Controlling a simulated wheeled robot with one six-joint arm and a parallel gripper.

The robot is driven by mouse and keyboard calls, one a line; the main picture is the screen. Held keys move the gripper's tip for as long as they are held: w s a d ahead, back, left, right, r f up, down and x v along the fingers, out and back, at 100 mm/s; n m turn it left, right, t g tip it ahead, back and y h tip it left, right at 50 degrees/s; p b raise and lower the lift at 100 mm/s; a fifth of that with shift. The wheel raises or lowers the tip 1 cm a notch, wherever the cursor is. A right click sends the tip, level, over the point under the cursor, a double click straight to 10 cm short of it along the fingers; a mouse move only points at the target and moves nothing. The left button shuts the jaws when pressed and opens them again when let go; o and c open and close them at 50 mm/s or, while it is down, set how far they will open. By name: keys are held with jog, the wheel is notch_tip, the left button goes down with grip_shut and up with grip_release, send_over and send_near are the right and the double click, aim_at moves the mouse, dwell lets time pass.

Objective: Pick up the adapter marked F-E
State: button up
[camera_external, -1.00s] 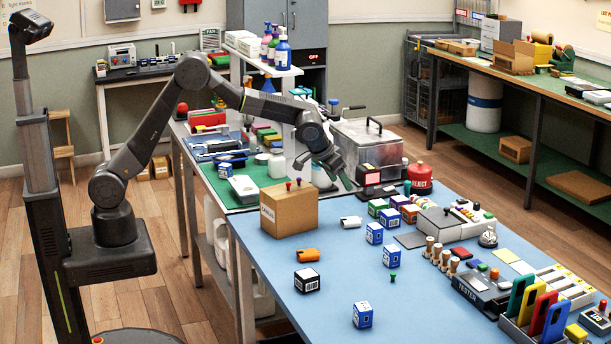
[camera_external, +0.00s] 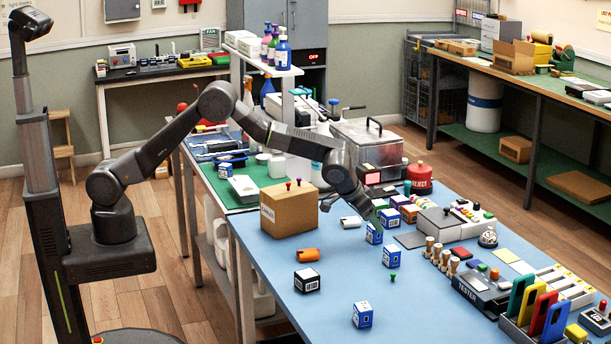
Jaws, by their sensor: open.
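Several small blue-and-white boxes stand on the blue table; one (camera_external: 374,233) is right under my gripper (camera_external: 374,217), another (camera_external: 391,256) is just in front of it to the right, and a third (camera_external: 362,315) stands alone near the front. A black-and-white box (camera_external: 307,281) lies to the left. The markings are too small to read, so I cannot tell which adapter is F-E. My gripper points down and its fingertips are close above or beside the first box; I cannot tell whether they touch it.
A cardboard box (camera_external: 289,211) and an orange piece (camera_external: 307,255) stand left of my gripper. Several coloured boxes and a grey device (camera_external: 440,223) lie to the right. Wooden-handled stamps (camera_external: 439,254) stand farther right. The front left of the blue table (camera_external: 290,320) is mostly clear.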

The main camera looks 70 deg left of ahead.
jog(key=shift+p+x, duration=0.75)
jog(key=shift+x, duration=1.95)
jog(key=shift+a, duration=0.15)
jog(key=c, duration=1.1)
